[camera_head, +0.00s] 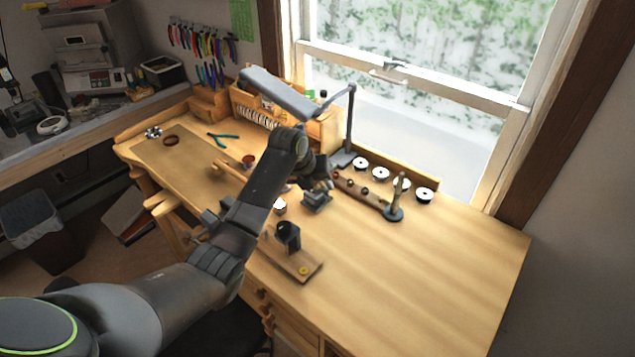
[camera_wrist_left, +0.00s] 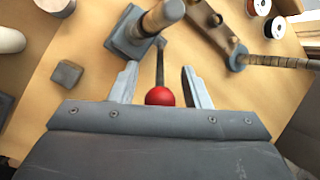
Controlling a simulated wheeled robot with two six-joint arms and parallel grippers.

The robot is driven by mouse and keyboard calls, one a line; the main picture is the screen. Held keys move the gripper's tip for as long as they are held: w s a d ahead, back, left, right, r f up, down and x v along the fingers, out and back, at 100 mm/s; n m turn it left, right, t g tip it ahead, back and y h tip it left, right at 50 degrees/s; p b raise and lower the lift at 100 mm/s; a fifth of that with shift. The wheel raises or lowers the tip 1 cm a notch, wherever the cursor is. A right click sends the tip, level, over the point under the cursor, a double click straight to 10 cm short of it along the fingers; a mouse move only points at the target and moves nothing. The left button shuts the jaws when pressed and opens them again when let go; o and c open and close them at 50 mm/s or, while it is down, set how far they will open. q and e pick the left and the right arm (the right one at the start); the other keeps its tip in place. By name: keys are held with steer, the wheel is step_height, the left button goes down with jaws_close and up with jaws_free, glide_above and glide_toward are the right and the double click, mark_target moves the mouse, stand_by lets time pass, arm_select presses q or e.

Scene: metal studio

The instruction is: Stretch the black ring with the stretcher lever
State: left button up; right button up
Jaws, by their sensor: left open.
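My left gripper (camera_wrist_left: 159,76) is open, its two pale fingers on either side of the stretcher lever (camera_wrist_left: 160,62). The lever's red ball knob (camera_wrist_left: 160,96) sits between the fingers, and I cannot tell whether they touch it. The lever runs to the stretcher (camera_wrist_left: 126,40), which has a square grey base and a banded round post. I cannot make out the black ring for certain. My right gripper is out of view.
A wooden rack (camera_head: 358,190) and an upright rod on a round base (camera_head: 394,213) stand right of the stretcher. White spools line the window side. A wooden board with a black block (camera_head: 302,266) lies nearer. The bench's right side (camera_head: 430,275) is clear.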

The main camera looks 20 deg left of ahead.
arm_select(q)
jaws_close()
stand_by(0.3)
steer(key=s+f+t+b, duration=0.1)
steer(key=b, duration=0.1)
steer(key=s+a+f+t+h+b, duration=0.1)
steer(key=f+b, duration=0.1)
steer(key=shift+s+t, duration=0.3)
steer(key=shift+t, duration=0.1)
steer(key=shift+s+a+f, duration=0.1)
steer(key=shift+s+f, duration=0.15)
steer(key=shift+s, duration=0.15)
steer(key=shift+s+f, duration=0.1)
steer(key=shift+f, duration=0.1)
jaws_free()
steer(key=shift+a+r, duration=0.1)
